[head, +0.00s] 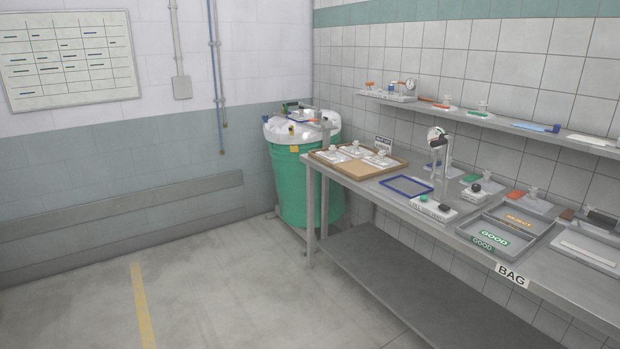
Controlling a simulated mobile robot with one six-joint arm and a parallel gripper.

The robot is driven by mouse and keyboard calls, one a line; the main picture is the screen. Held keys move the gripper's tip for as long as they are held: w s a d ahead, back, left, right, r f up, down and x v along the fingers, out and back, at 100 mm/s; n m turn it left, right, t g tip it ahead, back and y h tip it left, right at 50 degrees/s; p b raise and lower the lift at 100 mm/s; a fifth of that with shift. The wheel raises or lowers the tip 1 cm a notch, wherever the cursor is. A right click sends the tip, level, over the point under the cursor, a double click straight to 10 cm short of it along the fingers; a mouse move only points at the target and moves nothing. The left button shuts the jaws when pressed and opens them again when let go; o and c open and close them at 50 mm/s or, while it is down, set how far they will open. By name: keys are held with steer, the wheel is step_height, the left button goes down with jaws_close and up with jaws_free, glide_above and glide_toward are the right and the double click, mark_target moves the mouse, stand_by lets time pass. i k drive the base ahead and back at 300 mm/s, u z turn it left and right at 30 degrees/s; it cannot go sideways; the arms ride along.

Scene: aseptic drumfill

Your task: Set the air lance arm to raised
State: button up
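No part labelled as the air lance arm can be read in the head view, and I cannot tell which fixture it is. A post fixture with a round gauge (436,134) stands upright on the steel bench. A green drum (299,186) with a white bagged top (283,131) stands in the corner, with small dark and red fittings on top, too small to make out. On the wall shelf, a small fixture with a gauge (409,85) stands near the left end, beside a red lever-like part (434,103) lying low. My gripper is not in view.
The steel bench (400,206) runs along the right wall. It bears a brown tray (317,156) with white fittings, a blue-rimmed tray (407,187), GOOD and REJECT trays (472,232), and several small fixtures. The floor (215,285) at left and centre is clear.

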mark_target(301, 106)
steer(key=u, duration=0.4)
steer(key=i, duration=0.85)
steer(key=u, duration=0.5)
steer(key=i, duration=1.6)
steer(key=z, duration=0.35)
steer(key=i, duration=1.2)
steer(key=z, duration=0.35)
